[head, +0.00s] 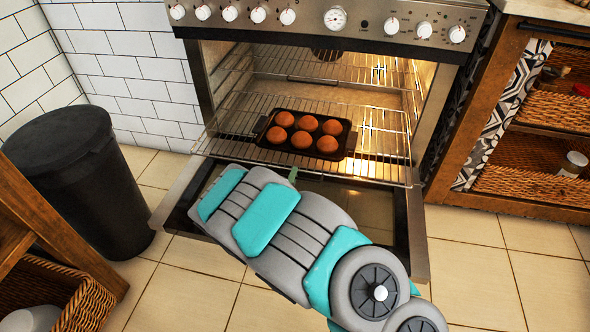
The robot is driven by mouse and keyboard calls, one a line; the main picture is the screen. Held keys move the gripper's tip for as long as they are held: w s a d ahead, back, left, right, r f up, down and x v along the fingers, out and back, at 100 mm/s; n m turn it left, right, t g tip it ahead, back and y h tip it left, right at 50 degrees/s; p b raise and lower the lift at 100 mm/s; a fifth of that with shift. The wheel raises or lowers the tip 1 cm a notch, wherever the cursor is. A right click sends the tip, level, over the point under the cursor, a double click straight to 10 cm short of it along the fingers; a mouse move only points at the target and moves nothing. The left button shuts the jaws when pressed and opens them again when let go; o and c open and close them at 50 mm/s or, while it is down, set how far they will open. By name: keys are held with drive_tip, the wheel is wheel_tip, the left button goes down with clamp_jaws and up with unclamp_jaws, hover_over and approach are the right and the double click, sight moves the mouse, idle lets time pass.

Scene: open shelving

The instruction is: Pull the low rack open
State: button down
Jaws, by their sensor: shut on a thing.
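The oven (222,75) stands with its door (416,240) folded down and its lit inside showing. The low rack (385,150) is a wire shelf that reaches out past the oven's front opening, above the door. A dark muffin tin (347,143) with several brown muffins (305,140) sits on it. My grey and teal arm reaches up from the bottom right to the rack's front edge. Only a small tip of my gripper (293,173) shows there, shut on the front of the low rack; my arm hides the rest.
An upper wire rack (340,72) is inside the oven. A black bin (75,175) stands at left, with a wooden shelf (35,210) and wicker basket (85,305) in front. Wooden shelving with baskets (545,150) is at right. Tiled floor (490,275) is free at lower right.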

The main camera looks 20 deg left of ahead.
drive_tip(key=shift+s+d+f, duration=0.2)
drive_tip(key=shift+s+f, duration=0.4)
drive_tip(key=shift+s, duration=0.05)
drive_tip(key=c, duration=1.1)
unclamp_jaws()
drive_tip(key=shift+o, duration=0.7)
drive_tip(key=shift+w+a+r, duration=0.1)
drive_tip(key=shift+w+r, duration=0.05)
drive_tip(key=shift+r, duration=0.05)
drive_tip(key=shift+r, duration=0.1)
drive_tip(key=s+r, duration=0.1)
drive_tip(key=s, duration=0.6)
drive_tip(key=shift+s+d+r, duration=0.2)
drive_tip(key=shift+s+r, duration=0.1)
